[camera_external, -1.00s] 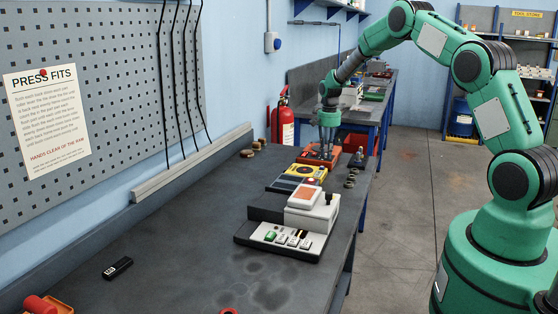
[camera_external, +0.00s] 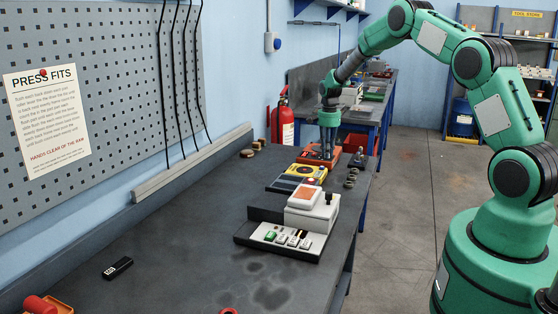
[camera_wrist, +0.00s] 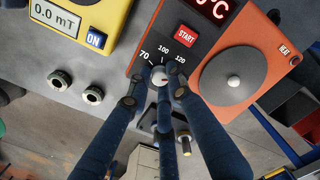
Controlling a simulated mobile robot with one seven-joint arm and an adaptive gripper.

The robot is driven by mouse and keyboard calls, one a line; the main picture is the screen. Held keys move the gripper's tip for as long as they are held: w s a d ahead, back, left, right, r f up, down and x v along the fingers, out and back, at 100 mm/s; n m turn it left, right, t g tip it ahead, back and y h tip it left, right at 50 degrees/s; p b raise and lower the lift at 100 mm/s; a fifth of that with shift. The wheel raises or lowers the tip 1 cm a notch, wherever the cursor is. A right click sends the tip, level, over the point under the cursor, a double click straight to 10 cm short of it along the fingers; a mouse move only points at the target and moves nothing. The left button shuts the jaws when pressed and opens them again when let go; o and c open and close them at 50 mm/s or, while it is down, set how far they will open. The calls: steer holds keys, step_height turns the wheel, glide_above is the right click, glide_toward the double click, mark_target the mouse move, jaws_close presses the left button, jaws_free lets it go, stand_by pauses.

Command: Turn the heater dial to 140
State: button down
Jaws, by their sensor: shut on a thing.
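The orange heater (camera_wrist: 262,38) fills the right of the wrist view, with a grey round plate (camera_wrist: 225,72), a red START button (camera_wrist: 187,37) and a lit red display (camera_wrist: 212,8) cut off by the top edge. Its small pale dial (camera_wrist: 157,73) has a red mark on its right side; 70, 100 and 120 are printed around it. The other numbers are hidden behind my fingers. My gripper (camera_wrist: 161,80) is shut on the dial, with its dark fingers around it. In the external view the heater (camera_external: 306,158) is on the bench, under my gripper (camera_external: 328,150).
A yellow meter (camera_wrist: 72,12) reading 0.0 mT, with a blue ON button, is left of the heater. Two round sockets (camera_wrist: 93,95) are near the bench edge. In the external view a white device with an orange top (camera_external: 306,195) stands nearer the camera. The near bench is mostly clear.

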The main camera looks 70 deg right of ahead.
steer(key=shift+d, duration=0.1)
steer(key=c, duration=1.6)
jaws_free()
steer(key=shift+o, duration=0.2)
steer(key=shift+r, duration=0.1)
step_height(320, 180, up, 12)
